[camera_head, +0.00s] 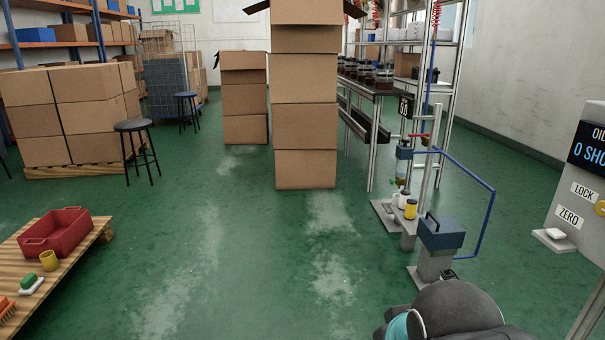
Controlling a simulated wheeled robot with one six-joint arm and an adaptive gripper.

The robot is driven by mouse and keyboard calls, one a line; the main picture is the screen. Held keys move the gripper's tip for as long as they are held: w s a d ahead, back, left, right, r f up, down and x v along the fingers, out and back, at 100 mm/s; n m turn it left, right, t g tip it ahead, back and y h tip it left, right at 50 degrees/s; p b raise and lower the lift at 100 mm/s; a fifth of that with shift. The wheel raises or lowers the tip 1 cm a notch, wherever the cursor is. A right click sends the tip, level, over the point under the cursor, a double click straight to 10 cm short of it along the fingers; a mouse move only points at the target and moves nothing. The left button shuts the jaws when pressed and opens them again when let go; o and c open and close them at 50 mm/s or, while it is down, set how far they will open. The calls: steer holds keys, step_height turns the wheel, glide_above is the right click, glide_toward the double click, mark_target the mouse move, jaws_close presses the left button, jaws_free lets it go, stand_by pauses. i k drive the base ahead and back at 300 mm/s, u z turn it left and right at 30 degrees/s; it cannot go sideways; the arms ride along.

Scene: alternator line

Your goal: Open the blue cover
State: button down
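A dark blue box-like cover (441,232) with a dark handle on its top sits on a grey pedestal (434,264) right of centre. The cover looks closed, its top lying level. A blue tube or rod runs beside it on the right. A dark rounded part of my own arm shows at the bottom edge, below and in front of the pedestal. My gripper cannot be seen.
A grey console (580,190) with LOCK and ZERO labels stands at the right. A post stand with a yellow cup (411,209) is just behind the cover. Stacked cartons (305,120) stand at centre. A wooden pallet (75,280) holds a red bin. Green floor between is clear.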

mark_target(440, 233)
steer(key=i, duration=2.3)
steer(key=z, duration=1.75)
steer(key=k, duration=0.5)
steer(key=u, duration=0.35)
steer(key=i, duration=0.65)
steer(key=z, duration=0.95)
